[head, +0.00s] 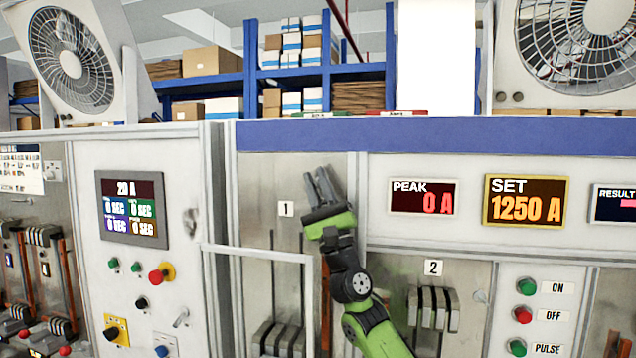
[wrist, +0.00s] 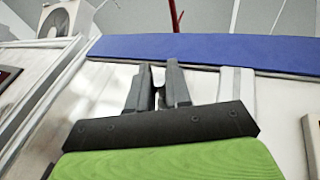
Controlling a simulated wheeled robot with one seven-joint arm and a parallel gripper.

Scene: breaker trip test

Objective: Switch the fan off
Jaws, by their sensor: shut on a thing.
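A white box fan (head: 70,60) with a dark grille stands on top of the left cabinet. It also shows at the upper left of the wrist view (wrist: 58,20). A second white fan (head: 580,45) stands on top of the right cabinet, cut off by the picture edge. It has two small dark knobs (head: 510,97) at its lower left. My gripper (head: 322,184) points up in front of the panel, right of the label 1, below the blue band and apart from both fans. In the wrist view its fingers (wrist: 160,82) are close together; what they hold is too small to make out.
The blue band (head: 440,135) runs along the cabinet top above my gripper. Displays for PEAK (head: 424,197) and SET (head: 524,201) and ON, OFF and PULSE buttons (head: 523,314) are on the right. A pale frame (head: 258,252) stands out at lower left of my arm.

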